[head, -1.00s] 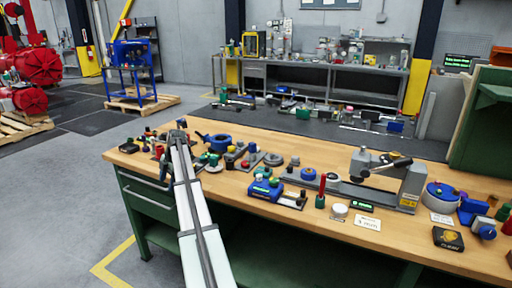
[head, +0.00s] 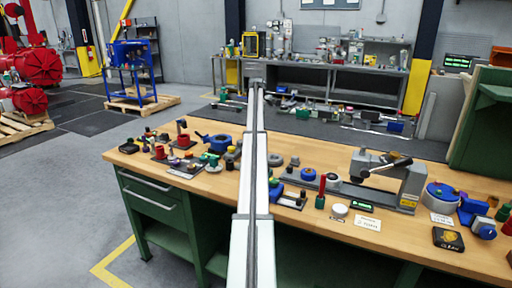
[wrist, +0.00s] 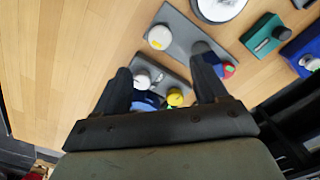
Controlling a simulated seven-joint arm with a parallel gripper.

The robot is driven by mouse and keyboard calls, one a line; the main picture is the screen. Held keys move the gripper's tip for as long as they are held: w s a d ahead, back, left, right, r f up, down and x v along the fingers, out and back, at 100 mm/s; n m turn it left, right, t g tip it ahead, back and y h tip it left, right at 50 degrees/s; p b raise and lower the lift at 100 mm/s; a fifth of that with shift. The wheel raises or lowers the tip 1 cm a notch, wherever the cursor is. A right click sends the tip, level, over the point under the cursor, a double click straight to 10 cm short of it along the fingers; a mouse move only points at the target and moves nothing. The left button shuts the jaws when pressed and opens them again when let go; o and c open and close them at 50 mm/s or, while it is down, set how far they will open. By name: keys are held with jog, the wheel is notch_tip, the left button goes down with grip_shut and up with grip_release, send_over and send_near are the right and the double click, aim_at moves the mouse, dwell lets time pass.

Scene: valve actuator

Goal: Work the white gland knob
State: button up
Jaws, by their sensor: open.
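In the wrist view my gripper (wrist: 163,61) is open, with its two dark fingers apart above the bench. A white round knob (wrist: 142,80) and a yellow knob (wrist: 175,97) show between the fingers, low on a grey plate. Another white round knob (wrist: 159,37) sits on a second grey plate, beyond the fingertips. I cannot tell which white knob is the gland knob. In the head view my arm crosses the middle of the bench, and my fingers cannot be made out.
The wooden bench (head: 385,238) carries many small parts. A blue flanged part (head: 217,142) and red knobs (head: 183,140) stand left of my arm. A grey lever fixture (head: 380,170) stands to the right. A green block (wrist: 265,35) lies right of the fingers.

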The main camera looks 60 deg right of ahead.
notch_tip(320, 180, down, 12)
jog(key=shift+f, duration=0.2)
dwell(0.4)
jog(key=shift+c, duration=0.3)
jog(key=c, duration=1)
